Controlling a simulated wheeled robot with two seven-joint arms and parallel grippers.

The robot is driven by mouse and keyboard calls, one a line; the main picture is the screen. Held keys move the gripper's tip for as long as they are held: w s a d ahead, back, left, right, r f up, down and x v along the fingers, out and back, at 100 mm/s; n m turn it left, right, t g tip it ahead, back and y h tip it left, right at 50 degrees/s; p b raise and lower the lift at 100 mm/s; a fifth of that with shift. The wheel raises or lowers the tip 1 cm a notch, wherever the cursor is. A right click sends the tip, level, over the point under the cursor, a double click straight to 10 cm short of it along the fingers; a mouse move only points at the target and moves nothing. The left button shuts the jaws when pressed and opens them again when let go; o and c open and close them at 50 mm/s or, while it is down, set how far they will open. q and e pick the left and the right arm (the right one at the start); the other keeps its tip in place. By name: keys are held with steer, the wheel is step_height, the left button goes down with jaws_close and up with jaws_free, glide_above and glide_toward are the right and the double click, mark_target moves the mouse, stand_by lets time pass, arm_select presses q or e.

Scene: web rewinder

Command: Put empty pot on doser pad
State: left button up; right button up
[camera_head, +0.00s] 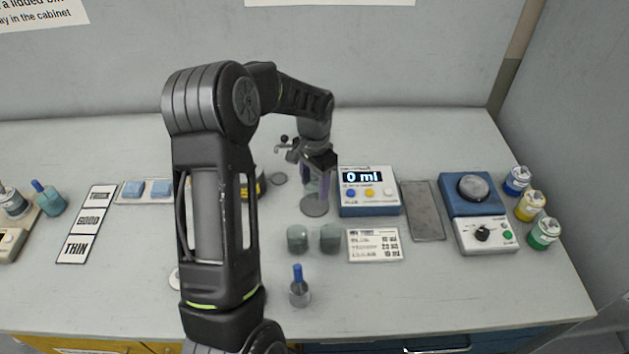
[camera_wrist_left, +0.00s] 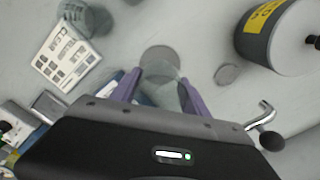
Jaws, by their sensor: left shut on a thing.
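My left gripper (camera_head: 318,184) is shut on a clear empty pot, just left of the doser (camera_head: 369,190), whose display reads 0 ml. In the left wrist view the pot (camera_wrist_left: 160,93) sits between the two purple fingers of the left gripper (camera_wrist_left: 160,98). The round grey doser pad (camera_head: 314,207) lies below the fingers. It also shows in the left wrist view (camera_wrist_left: 159,58), partly behind the pot. The pot looks upright over or near the pad; I cannot tell whether its base touches it. My right gripper is not in view.
Two greyish pots (camera_head: 297,238) (camera_head: 330,238) and a blue-handled jar (camera_head: 299,290) stand in front. A printed card (camera_head: 374,245) and grey mat (camera_head: 423,211) lie right, before a blue machine (camera_head: 473,200) and several paint jars (camera_head: 529,206). A yellow-labelled cylinder (camera_wrist_left: 285,38) stands nearby.

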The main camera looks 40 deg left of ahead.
mark_target(315, 204)
arm_select(q)
steer(key=shift+f+b, duration=1.25)
steer(key=shift+f, duration=0.95)
steer(key=shift+f+b, duration=0.35)
steer(key=shift+f, duration=0.05)
steer(key=o, duration=1.9)
steer(key=shift+r+p, duration=3.65)
steer(key=shift+r, duration=1.95)
steer(key=shift+f, duration=0.1)
